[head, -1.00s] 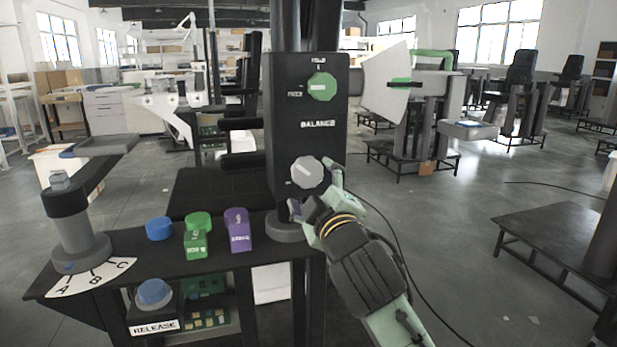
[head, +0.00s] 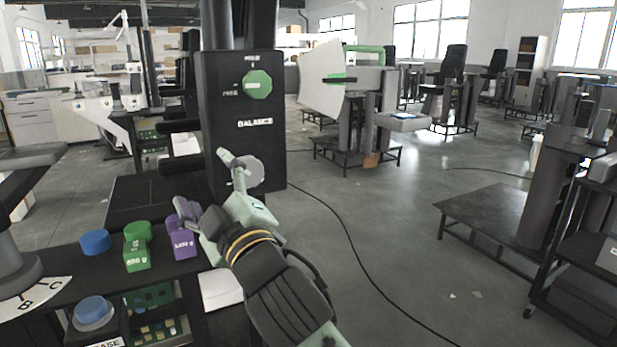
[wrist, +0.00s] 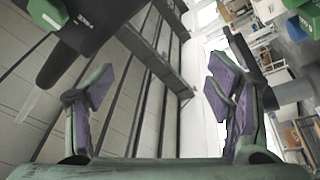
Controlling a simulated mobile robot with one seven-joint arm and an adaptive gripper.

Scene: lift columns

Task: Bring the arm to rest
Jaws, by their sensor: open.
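My gripper (head: 207,188) is in front of the lower part of the black BALANCE column (head: 265,150), at the end of my green and black arm. Its fingers are spread and nothing is between them. One finger overlaps the grey round knob (head: 256,172) in the head view and hides part of it; I cannot tell whether they touch. The other finger is close to the purple weight block (head: 184,244). In the wrist view my gripper (wrist: 158,95) shows both purple-padded fingers apart, with the tilted room behind.
A green knob (head: 257,84) is higher on the column. A green weight block (head: 136,256), a blue cap (head: 95,242) and a blue release button (head: 93,311) are at lower left. Dark platforms (head: 490,212) stand at right. A cable crosses the open floor (head: 385,235).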

